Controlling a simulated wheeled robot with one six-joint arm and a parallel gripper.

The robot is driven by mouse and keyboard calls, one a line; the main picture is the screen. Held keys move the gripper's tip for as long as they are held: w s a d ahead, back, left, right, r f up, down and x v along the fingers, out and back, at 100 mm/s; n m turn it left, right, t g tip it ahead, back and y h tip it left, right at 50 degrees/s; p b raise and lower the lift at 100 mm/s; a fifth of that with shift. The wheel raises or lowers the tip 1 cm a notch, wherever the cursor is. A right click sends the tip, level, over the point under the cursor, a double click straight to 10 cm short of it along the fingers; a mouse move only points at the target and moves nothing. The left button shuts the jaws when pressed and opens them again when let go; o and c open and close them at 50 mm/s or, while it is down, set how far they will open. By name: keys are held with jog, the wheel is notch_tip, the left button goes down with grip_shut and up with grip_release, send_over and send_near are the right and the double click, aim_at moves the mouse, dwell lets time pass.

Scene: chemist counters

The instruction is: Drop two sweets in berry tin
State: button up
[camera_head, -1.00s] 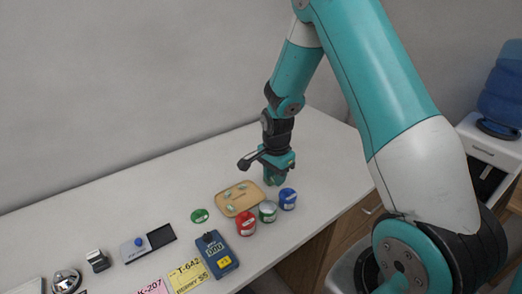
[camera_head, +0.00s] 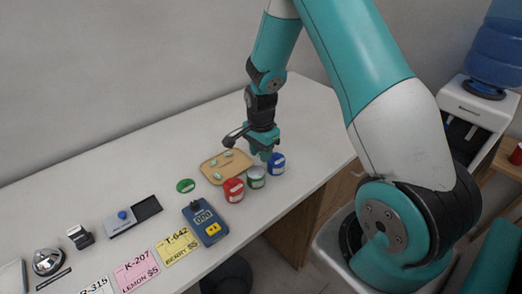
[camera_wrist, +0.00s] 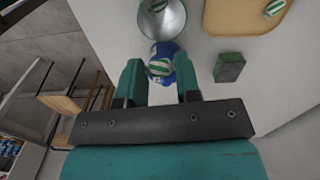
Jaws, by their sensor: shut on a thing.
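My gripper (camera_head: 265,152) points down by the tins. In the wrist view its fingers (camera_wrist: 159,80) are shut on a green-and-white striped sweet (camera_wrist: 160,67), with a blue tin (camera_wrist: 164,48) behind it. In the head view the blue tin (camera_head: 277,164) stands at the right end of a row, beside a green-and-silver tin (camera_head: 256,178) and a red tin (camera_head: 233,190). The middle tin is open, its shiny inside (camera_wrist: 163,18) showing in the wrist view. I cannot tell which tin is berry.
A blue scale (camera_head: 205,224) stands before the tins and a green round lid (camera_head: 186,185) lies left of the tray. A yellow berry card (camera_head: 177,246) and pink lemon card (camera_head: 137,271) lie on the counter. A small dark-green block (camera_wrist: 229,67) lies beside the blue tin.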

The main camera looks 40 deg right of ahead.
jog(key=o, duration=1)
notch_tip(320, 180, up, 18)
jog(key=b, duration=0.2)
jog(key=shift+f+b, duration=0.25)
jog(key=shift+b, duration=0.1)
jog(key=s+a+r+n+y, duration=0.1)
jog(key=s+a+n, duration=0.6)
jog(key=n, duration=0.1)
jog(key=s+a+r+n+y, duration=0.1)
jog(key=s+a+r+n, duration=0.1)
jog(key=s+a+n, duration=0.5)
jog(key=s+a+r+n+y, duration=0.1)
jog(key=s+a+n+y, duration=0.1)
jog(key=s+a+n, duration=0.6)
jog(key=shift+s+a+r+n, duration=0.15)
jog(key=shift+a+r+n, duration=0.1)
jog(key=shift+r+n, duration=0.05)
